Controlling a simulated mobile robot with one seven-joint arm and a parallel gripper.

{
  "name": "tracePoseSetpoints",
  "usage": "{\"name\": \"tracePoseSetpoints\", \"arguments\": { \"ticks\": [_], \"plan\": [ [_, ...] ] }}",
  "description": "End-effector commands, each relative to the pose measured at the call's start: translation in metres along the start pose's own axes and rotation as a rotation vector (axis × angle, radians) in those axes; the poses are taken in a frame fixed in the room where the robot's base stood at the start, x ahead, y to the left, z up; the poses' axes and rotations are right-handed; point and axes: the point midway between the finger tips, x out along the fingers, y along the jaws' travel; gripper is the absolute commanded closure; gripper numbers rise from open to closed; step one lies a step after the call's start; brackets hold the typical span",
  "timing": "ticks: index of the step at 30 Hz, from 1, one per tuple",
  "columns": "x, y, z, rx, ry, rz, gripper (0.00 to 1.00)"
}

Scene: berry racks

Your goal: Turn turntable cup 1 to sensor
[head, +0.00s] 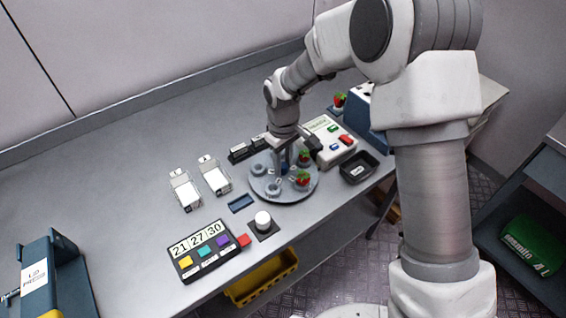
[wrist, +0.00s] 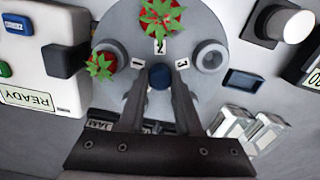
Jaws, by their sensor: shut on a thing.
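The round grey turntable (head: 285,194) lies flat on the bench; it also shows in the wrist view (wrist: 190,22). My gripper (wrist: 160,82) is shut on the blue centre knob (wrist: 160,74). Cup 1 holds a strawberry (wrist: 101,65), at the left in the wrist view, close beside the dark sensor head (wrist: 66,61) of the white reader. Whether it is exactly lined up I cannot tell. Cup 2 holds a larger strawberry (wrist: 161,14). Cup 3 (wrist: 210,57) is empty. Another empty cup (head: 258,168) shows at the turntable's left in the head view.
The white reader (head: 326,130) stands behind the turntable; its display (wrist: 27,97) says READY. A black tray (head: 359,167) is to its right. A white button (head: 263,220), a number panel (head: 208,250) and two white boxes (head: 185,188) (head: 214,175) lie nearby.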

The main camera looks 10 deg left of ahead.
Motion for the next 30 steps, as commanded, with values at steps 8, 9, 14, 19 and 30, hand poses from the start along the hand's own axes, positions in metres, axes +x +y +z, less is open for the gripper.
{"name": "tracePoseSetpoints", "arguments": {
  "ticks": [8, 9, 14, 19, 30],
  "plan": [
    [-0.0008, 0.0004, -0.0001, -0.058, 0.000, 0.001, 1.00],
    [-0.0008, 0.0004, -0.0001, -0.063, 0.000, 0.001, 1.00],
    [-0.0008, 0.0003, -0.0001, -0.072, 0.000, 0.001, 1.00],
    [-0.0007, 0.0003, -0.0001, -0.074, 0.000, 0.001, 1.00],
    [-0.0005, 0.0002, 0.0000, -0.073, 0.000, 0.001, 0.38]
  ]
}}
